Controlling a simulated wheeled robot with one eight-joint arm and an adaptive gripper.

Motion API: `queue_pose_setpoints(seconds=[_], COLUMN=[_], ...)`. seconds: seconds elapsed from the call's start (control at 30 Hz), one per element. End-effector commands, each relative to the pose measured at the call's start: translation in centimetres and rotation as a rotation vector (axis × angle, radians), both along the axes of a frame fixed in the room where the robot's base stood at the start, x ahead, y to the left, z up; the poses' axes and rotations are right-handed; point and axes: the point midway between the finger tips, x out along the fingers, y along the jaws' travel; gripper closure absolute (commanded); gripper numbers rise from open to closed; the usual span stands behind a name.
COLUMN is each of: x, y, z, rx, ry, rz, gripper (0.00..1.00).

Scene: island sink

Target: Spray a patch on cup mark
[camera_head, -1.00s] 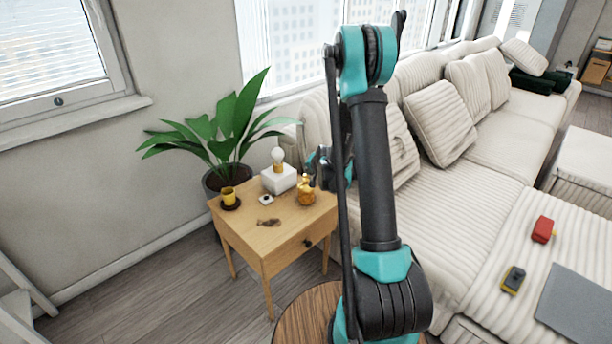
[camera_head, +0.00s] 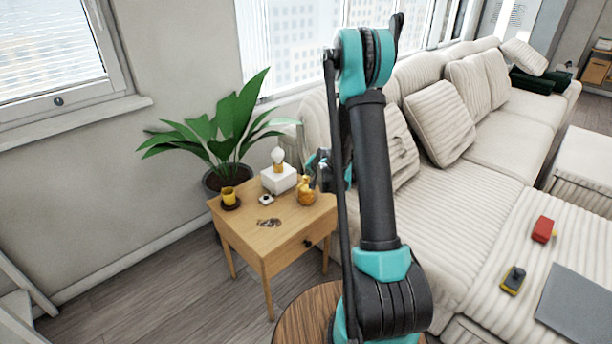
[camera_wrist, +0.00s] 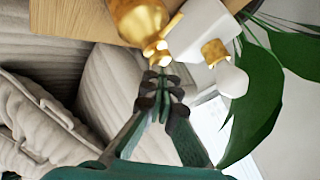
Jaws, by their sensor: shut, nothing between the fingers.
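An amber bottle with a gold top (camera_head: 306,192) stands upright on the wooden side table (camera_head: 240,237), near its right edge. The cup mark (camera_head: 268,224) is a dark, irregular stain with pale whitish patches, left of and nearer than the bottle. My gripper (camera_head: 322,178) is just right of the bottle, partly hidden by my arm. In the wrist view my gripper (camera_wrist: 162,88) is shut and empty, its fingertips at the bottle's gold top (camera_wrist: 157,52). I cannot tell whether they touch it.
A plant (camera_head: 225,125) stands behind. The cream sofa (camera_head: 480,170) is to the right.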

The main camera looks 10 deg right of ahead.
Motion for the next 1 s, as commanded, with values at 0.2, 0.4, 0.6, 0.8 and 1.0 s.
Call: queue_pose_setpoints(seconds=[0.2, 0.4, 0.6, 0.8, 1.0], x=[0.0, 0.0, 0.0, 0.0, 0.0], y=[0.0, 0.0, 0.0, 0.0, 0.0], z=[0.0, 0.3, 0.9, 0.9, 2.0], rx=[0.000, 0.000, 0.000, 0.000, 0.000], ry=[0.001, 0.001, 0.001, 0.001, 0.000], rz=[0.001, 0.001, 0.001, 0.001, 0.000], gripper=[1.00, 1.00, 1.00, 1.00, 1.00])
